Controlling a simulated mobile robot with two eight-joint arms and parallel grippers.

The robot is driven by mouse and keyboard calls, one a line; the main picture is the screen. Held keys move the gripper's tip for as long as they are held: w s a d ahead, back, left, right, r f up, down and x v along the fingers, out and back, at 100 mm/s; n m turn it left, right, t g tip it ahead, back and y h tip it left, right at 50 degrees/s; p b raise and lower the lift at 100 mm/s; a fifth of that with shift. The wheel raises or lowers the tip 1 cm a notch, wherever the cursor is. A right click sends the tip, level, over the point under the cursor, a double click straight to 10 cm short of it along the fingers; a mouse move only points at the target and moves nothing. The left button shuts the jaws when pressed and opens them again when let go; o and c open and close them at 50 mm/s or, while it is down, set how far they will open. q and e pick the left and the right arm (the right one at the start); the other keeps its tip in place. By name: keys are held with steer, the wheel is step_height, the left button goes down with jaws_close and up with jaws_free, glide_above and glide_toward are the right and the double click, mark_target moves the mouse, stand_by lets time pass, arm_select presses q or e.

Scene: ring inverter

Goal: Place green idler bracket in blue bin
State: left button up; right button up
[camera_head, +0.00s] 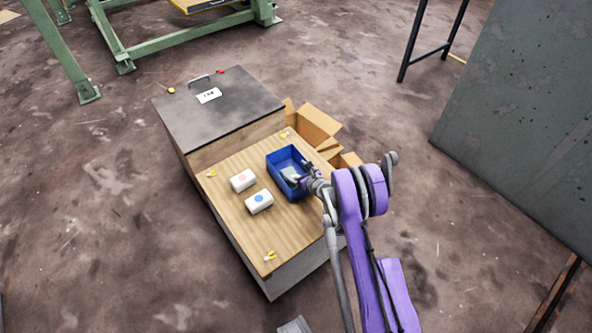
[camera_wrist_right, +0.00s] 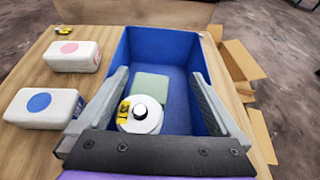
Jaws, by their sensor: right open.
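The blue bin (camera_head: 273,166) stands on the wooden top of a box-like bench. In the right wrist view the bin (camera_wrist_right: 127,52) fills the middle. A pale green block (camera_wrist_right: 152,83), which looks like the green idler bracket, lies inside on the bin floor. My left gripper is out of view.
Two white blocks stand left of the bin, one with a pink dot (camera_head: 243,180) and one with a blue dot (camera_head: 259,201). Open cardboard boxes (camera_head: 316,124) are behind the bin to the right. A dark raised lid (camera_head: 215,110) borders the wooden top.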

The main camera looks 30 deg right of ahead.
steer(key=v, duration=1.2)
steer(key=s+a+r+n+g+y, duration=0.1)
steer(key=s+a+r+n+g, duration=0.15)
steer(key=a+r+n, duration=0.5)
steer(key=s+a+r+n+g+y, duration=0.2)
steer(key=s+a+r+n, duration=0.25)
steer(key=a+n, duration=0.55)
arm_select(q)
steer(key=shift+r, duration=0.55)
arm_select(e)
steer(key=s+a+r+n+g+h, duration=0.1)
steer(key=s+a+r+n+g, duration=0.1)
steer(key=s+n, duration=0.7)
steer(key=s+a+r+n+g+h, duration=0.2)
steer(key=s+n, duration=0.7)
steer(key=s, duration=0.2)
steer(key=shift+r, duration=0.35)
steer(key=shift+n, duration=0.25)
